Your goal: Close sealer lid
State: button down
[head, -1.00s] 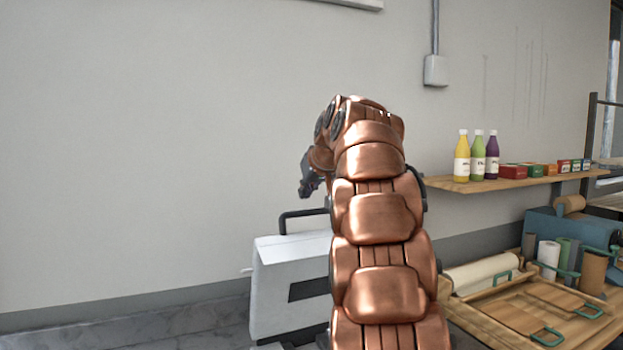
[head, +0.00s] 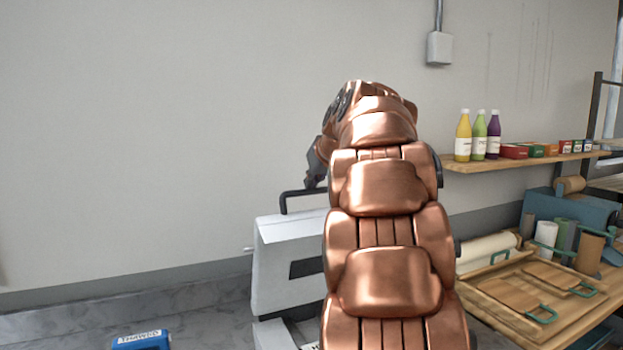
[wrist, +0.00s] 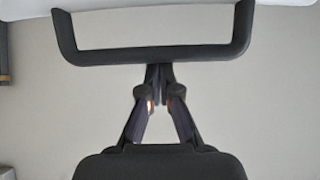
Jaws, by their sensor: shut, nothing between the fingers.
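The sealer lid (head: 283,265) is a pale grey-white panel with a dark slot, raised and steeply tilted in the head view. My arm hides its right part. Its black handle (head: 286,200) is a bar along the lid's top edge. The handle (wrist: 85,56) spans the top of the wrist view, with the white lid edge (wrist: 25,9) beyond it. My gripper (head: 313,184) is at the handle, just above it. In the wrist view my gripper (wrist: 158,70) has its fingertips together, overlapping the middle of the bar. Whether they touch it is unclear. Nothing is held.
A blue box (head: 140,341) with a label lies on the grey counter (head: 200,310) at lower left. Right of my arm are wooden trays (head: 515,290), paper rolls (head: 487,247) and a shelf (head: 530,161) with bottles (head: 463,137). The wall area left of the lid is free.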

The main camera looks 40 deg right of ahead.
dwell(0.4)
jog(key=shift+s+a+f+b, duration=0.15)
jog(key=shift+s+f+b, duration=0.2)
jog(key=shift+b, duration=0.35)
jog(key=s+a+f+t+h+b, duration=0.1)
jog(key=s+a+f+t+b, duration=0.2)
jog(key=s+b, duration=0.5)
jog(key=s+a+f+t+h+b, duration=0.1)
jog(key=s+a+f+t+b, duration=0.2)
jog(key=b, duration=1.2)
jog(key=shift+s+f, duration=1.6)
jog(key=shift+s, duration=1.45)
jog(key=shift+r, duration=0.15)
